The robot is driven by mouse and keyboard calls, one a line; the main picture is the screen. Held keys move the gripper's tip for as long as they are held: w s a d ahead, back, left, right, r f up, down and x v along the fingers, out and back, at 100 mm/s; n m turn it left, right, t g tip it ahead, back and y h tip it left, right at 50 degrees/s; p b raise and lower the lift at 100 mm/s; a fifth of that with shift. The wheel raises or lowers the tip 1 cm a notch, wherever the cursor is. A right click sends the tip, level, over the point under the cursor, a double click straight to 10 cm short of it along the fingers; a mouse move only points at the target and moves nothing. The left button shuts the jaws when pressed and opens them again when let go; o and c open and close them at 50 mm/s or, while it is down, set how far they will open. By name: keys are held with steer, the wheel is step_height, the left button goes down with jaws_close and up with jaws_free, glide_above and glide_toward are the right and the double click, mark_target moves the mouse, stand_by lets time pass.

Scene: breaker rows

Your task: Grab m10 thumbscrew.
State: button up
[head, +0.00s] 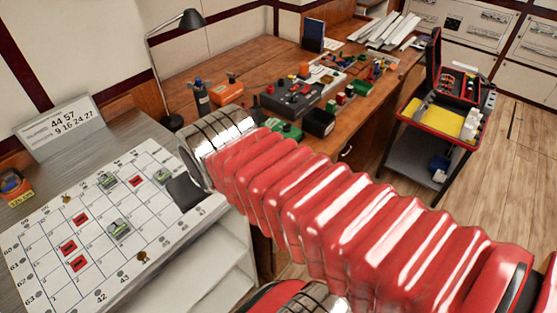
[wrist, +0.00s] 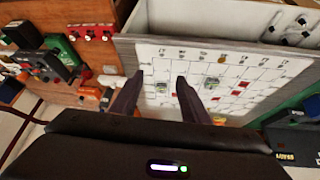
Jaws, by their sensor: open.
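Two small brass-coloured pieces that look like thumbscrews are on the white grid board (head: 40,225). One brass piece (head: 143,257) is by the board's front edge, near the numbers 42 and 43; it also shows in the wrist view (wrist: 222,59). The other brass piece (head: 66,199) is by the far edge. I cannot read which is M10. The brass pieces lie to the right of the fingers in the wrist view. In the head view my arm mostly hides the gripper.
Several red tags (head: 81,219) and grey-green breakers (head: 119,230) sit on the board. A number sign (head: 58,128) stands behind it, and an orange meter (head: 14,186) at left. A crowded wooden bench (head: 190,75) and a tool cart (head: 399,139) are beyond.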

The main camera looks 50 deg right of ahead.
steer(key=w+d+f+t+h, duration=0.1)
steer(key=w+d+f+h, duration=0.15)
steer(key=d, duration=0.65)
steer(key=w+d+f+h, duration=0.15)
steer(key=w+d, duration=0.25)
steer(key=d, duration=0.5)
steer(key=w+d+f+t+h, duration=0.1)
steer(key=w+d+f, duration=0.25)
steer(key=d, duration=0.55)
steer(key=s+d+f+t+y, duration=0.1)
steer(key=s+d+f+t, duration=0.1)
steer(key=d+f, duration=0.55)
steer(key=s+d+f+m+t+y, duration=0.1)
steer(key=s+f+t+y, duration=0.2)
steer(key=s+f, duration=0.3)
steer(key=shift+s+f, duration=0.3)
steer(key=shift+f, duration=0.05)
steer(key=shift+d, duration=0.1)
steer(key=shift+x, duration=4.3)
steer(key=shift+w, duration=0.15)
